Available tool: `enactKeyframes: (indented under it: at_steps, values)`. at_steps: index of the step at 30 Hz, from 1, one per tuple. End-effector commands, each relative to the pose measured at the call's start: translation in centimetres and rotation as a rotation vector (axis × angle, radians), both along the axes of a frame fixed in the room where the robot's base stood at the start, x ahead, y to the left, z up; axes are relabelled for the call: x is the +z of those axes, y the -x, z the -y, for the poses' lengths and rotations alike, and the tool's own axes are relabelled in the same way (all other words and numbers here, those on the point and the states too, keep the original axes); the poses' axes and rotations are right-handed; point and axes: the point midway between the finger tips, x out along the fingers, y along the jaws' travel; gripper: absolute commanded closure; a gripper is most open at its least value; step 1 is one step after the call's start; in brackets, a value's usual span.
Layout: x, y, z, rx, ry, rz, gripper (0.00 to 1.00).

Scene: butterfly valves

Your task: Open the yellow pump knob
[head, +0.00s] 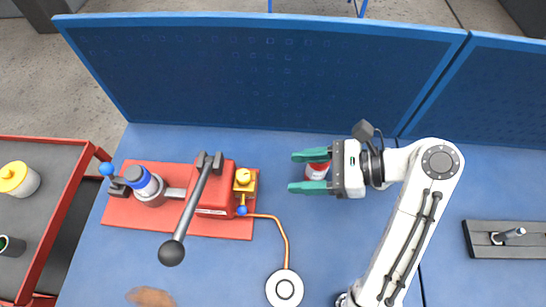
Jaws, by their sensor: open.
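The pump is a red unit (213,203) on a red base plate (130,207) on the blue workbench. Its yellow knob (243,178) sits at the right end of the pump, above a small blue ball (241,211). My gripper (311,173) has green fingers that point left toward the knob. It is open, with a clear gap of bench between its fingertips and the knob.
A long black lever (189,217) slants across the pump. A copper pipe (286,240) runs to a white round part (284,288). A blue panel (270,75) stands behind. A red cart (50,210) is at left, a grey fixture (505,240) at right.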

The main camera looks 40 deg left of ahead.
Motion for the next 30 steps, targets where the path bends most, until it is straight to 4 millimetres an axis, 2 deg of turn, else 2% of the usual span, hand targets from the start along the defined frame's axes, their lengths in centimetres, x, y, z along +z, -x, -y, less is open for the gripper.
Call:
enactKeyframes:
  at_steps: [11, 24, 30]
  values:
    - [-1.1, 1.2, -2.2, 0.004, -0.001, -0.001, 0.42]
    - [-3.4, 4.1, -7.3, 0.002, 0.001, -0.003, 0.42]
    - [-4.0, 4.7, -8.5, 0.0, 0.001, -0.002, 0.42]
